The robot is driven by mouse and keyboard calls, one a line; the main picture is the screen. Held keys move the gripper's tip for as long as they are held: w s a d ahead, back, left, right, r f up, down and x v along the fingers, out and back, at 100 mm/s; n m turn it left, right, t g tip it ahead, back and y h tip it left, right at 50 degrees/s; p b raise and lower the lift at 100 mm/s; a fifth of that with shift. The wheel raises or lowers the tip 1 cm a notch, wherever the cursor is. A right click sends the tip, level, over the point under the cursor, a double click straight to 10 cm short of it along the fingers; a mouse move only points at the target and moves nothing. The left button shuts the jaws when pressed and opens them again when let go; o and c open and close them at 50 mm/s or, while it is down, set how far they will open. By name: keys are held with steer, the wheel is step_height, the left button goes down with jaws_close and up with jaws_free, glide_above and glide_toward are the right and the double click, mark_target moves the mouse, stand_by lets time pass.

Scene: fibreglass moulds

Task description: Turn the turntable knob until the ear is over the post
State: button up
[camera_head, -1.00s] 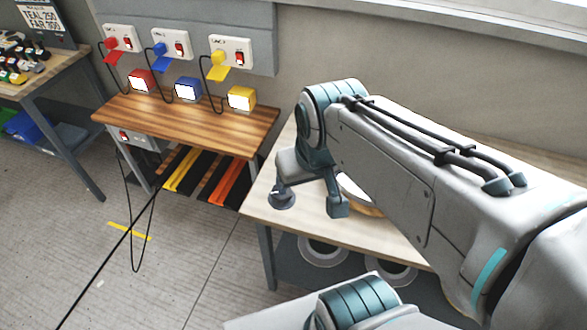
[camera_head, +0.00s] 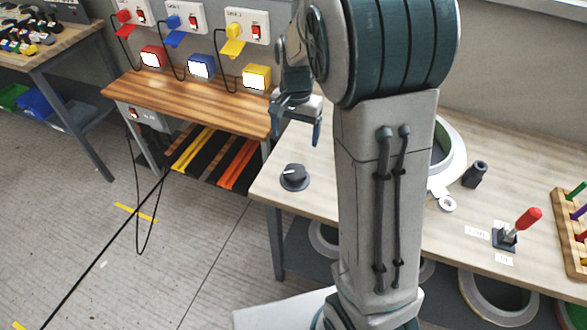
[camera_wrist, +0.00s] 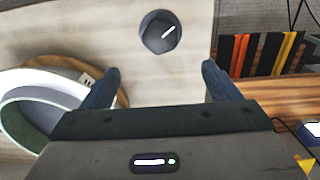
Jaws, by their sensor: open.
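The dark round knob (camera_head: 294,178) with a pale pointer line sits on the bench near its left end. It also shows in the wrist view (camera_wrist: 160,31), beyond and between my fingertips, with the line slanting up right. My gripper (camera_head: 297,122) is open and empty, raised apart from the knob; its two fingers show in the wrist view (camera_wrist: 159,72). The white and green ring mould (camera_head: 452,150) is partly hidden behind my arm. Its ear, a small white ring (camera_head: 447,203), sticks out at the front, beside the dark post (camera_head: 476,174) and not over it.
A red-handled lever (camera_head: 527,219) and a rack of coloured pegs (camera_head: 566,232) stand on the bench at right. A wooden side table (camera_head: 185,96) with red, blue and yellow lit boxes is at left. Rings lie on the shelf below. The bench around the knob is clear.

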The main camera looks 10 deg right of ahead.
mark_target(295, 171)
step_height(295, 171, down, 14)
steer(key=shift+w+f+p, duration=0.1)
steer(key=shift+w+p, duration=0.05)
steer(key=shift+p, duration=0.15)
stand_by(0.3)
steer(key=c, duration=1)
